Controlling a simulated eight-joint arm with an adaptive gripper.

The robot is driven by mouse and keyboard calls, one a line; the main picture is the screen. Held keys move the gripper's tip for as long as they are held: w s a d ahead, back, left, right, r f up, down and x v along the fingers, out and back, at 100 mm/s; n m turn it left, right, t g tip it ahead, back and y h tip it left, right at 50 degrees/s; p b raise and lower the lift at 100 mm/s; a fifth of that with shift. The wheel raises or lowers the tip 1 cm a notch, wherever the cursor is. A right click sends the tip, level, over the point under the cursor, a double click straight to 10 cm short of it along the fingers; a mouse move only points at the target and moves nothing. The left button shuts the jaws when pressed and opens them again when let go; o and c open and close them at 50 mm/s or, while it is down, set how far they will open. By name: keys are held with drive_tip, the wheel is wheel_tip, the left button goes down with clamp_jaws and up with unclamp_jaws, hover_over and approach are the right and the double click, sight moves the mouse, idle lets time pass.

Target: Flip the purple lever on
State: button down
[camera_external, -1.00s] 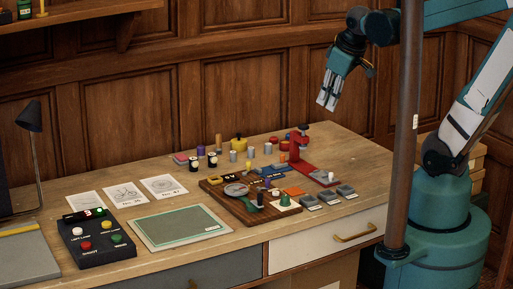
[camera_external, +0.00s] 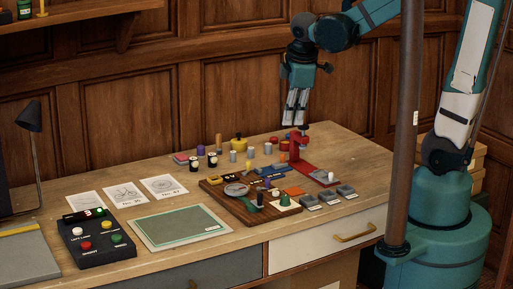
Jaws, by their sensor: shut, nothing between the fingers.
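My gripper (camera_external: 295,122) points down over the back right part of the desk, its grey fingers together and empty. Its fingertips show just above and left of the top of a red press-like stand (camera_external: 299,145); I cannot tell the depth between them. A wooden board (camera_external: 228,205) lies mid-desk with several small coloured parts and levers, including a dark green upright lever (camera_external: 260,197) and a yellow one (camera_external: 248,168). I cannot single out a purple lever on it at this size. A small purple cylinder (camera_external: 201,150) stands behind the board.
A black button box (camera_external: 95,250) and a green cutting mat (camera_external: 180,228) lie to the left. Several grey blocks (camera_external: 328,198) sit by the board's right end. Small cylinders and jars stand behind the board. A brown vertical pole (camera_external: 404,150) stands at the right.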

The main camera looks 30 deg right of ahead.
drive_tip(key=s+a+f+n+h, duration=0.1)
drive_tip(key=a+f+n, duration=0.3)
drive_tip(key=a, duration=0.4)
drive_tip(key=s+a+f+n+h+p, duration=0.1)
drive_tip(key=a+f+n, duration=0.4)
drive_tip(key=a, duration=0.4)
drive_tip(key=shift+s+f+n+g+h, duration=0.3)
drive_tip(key=shift+n+g+h, duration=0.1)
drive_tip(key=shift+n, duration=0.5)
drive_tip(key=shift+d+f, duration=0.1)
drive_tip(key=shift+f, duration=0.05)
drive_tip(key=b+x, duration=0.1)
drive_tip(key=x, duration=0.8)
drive_tip(key=shift+w+f+b, duration=0.1)
drive_tip(key=shift+b, duration=0.25)
drive_tip(key=shift+w+d+f, duration=0.1)
drive_tip(key=shift+w+d, duration=0.2)
drive_tip(key=shift+d, duration=0.2)
drive_tip(key=shift+w+d+f, duration=0.1)
drive_tip(key=shift+w+d, duration=0.2)
drive_tip(key=shift+d, duration=0.2)
drive_tip(key=shift+w+d, duration=0.5)
drive_tip(key=shift+d, duration=0.25)
